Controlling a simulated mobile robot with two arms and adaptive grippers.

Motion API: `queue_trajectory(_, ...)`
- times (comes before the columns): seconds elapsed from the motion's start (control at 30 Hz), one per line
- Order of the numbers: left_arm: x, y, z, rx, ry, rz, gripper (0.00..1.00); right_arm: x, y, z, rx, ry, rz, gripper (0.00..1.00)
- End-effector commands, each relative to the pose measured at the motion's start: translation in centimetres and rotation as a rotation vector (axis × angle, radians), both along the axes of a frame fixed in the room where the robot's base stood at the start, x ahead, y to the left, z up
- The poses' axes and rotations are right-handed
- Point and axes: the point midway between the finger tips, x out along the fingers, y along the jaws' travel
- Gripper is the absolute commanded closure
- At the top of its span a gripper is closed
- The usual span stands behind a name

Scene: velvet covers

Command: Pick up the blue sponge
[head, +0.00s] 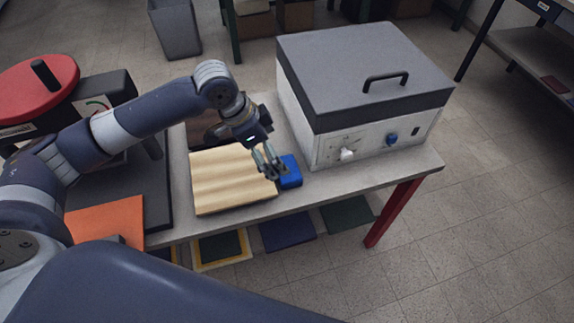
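The blue sponge (291,172) is a small bright blue block on the grey table, just right of a pale wooden board. My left gripper (275,172) reaches down from the upper left to the sponge's left side, with its fingertips at or over that edge. The fingers hide part of the sponge's left side. I cannot tell whether they are closed on it or only beside it. My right gripper is not in view.
The ribbed wooden board (228,180) lies left of the sponge. A large white box with a dark lid (365,70) stands close behind and right. A red round-topped device (40,85) is at the left. The table's front edge (330,192) is near the sponge.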

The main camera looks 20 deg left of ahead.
Motion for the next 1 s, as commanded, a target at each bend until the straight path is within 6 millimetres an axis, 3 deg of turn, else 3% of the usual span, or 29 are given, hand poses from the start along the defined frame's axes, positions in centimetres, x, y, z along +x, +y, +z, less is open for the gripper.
queue_trajectory(0.1, 0.4, -0.8, -2.0, -0.001, 0.003, -0.002, 0.02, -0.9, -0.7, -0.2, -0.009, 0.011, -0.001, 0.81)
queue_trajectory(0.27, 0.8, -1.4, -3.6, -0.002, 0.001, -0.002, 0.02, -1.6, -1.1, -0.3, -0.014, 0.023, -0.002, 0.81)
queue_trajectory(0.7, 2.2, -3.1, -8.2, 0.000, 0.000, -0.002, 0.02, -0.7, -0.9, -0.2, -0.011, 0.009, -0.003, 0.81)
queue_trajectory(1.0, 2.3, -3.2, -8.6, 0.001, -0.002, -0.002, 0.02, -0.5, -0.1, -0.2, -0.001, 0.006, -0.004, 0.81)
